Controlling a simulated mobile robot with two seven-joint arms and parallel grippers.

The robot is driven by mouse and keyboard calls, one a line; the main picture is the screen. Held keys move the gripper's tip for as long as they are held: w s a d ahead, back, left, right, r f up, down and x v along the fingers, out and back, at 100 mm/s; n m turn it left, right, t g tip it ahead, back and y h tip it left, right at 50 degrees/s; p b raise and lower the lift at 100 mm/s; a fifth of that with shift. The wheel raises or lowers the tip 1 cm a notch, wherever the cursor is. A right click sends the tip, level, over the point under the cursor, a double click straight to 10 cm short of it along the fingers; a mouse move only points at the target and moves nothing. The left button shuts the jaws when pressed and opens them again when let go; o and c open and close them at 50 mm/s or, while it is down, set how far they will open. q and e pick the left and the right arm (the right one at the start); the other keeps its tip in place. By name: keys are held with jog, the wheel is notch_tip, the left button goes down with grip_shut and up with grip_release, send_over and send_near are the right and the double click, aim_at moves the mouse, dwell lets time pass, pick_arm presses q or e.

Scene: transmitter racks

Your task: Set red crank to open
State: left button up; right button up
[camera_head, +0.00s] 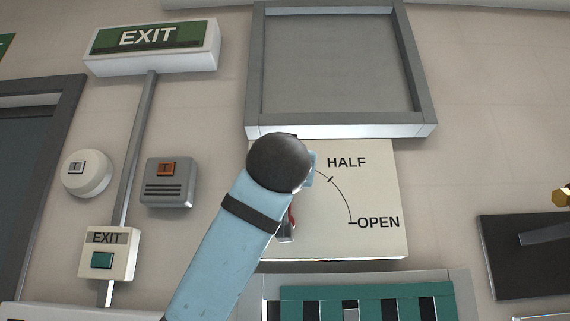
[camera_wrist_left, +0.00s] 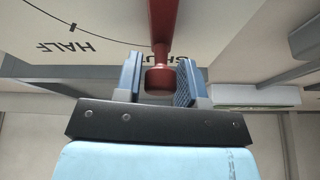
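The red crank (camera_wrist_left: 163,30) reaches into the left wrist view from the top and ends in a round red knob (camera_wrist_left: 160,80). Its handle lies by the partly hidden SHUT mark. In the head view only a bit of red crank (camera_head: 291,216) shows behind my arm. My left gripper (camera_wrist_left: 162,77) has one blue finger on each side of the knob. The fingers stand apart, with a narrow gap at the left; contact at the right cannot be told. In the head view my left gripper (camera_head: 310,168) is mostly hidden by my wrist. My right gripper is not in view.
The cream dial plate (camera_head: 380,243) carries HALF and OPEN marks on an arc. A grey-framed panel (camera_head: 340,128) juts out above it, and a green-striped unit (camera_head: 455,290) is below. A dark panel (camera_head: 530,275) is at right. EXIT fixtures (camera_head: 150,48) are at left.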

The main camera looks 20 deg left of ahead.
pick_arm(q)
grip_shut()
jog(key=shift+d, duration=0.1)
